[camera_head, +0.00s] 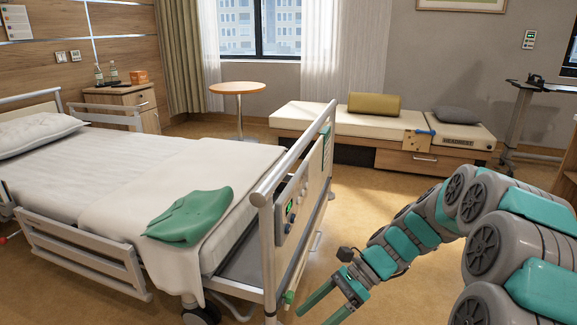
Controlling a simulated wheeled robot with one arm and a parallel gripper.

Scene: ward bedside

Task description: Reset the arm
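My arm reaches in from the right side of the head view, bent and extended forward and down to the left. My gripper (327,304) hangs low over the floor, just right of the bed's foot end. Its two teal fingers point down to the left and stand apart, with nothing visible between them. The fingertips are close to the lower corner of the bed's footboard in the picture; I cannot tell the exact gap. The lower end of one finger is cut by the frame edge.
The bed (105,175) with a folded green cloth (190,217) fills the left. A bench (325,120) with a bolster (374,104) and grey pillow (457,115) stands at the back. A round table (237,88) and bedside cabinet (128,100) are farther back. Open floor (375,195) lies between bed and bench.

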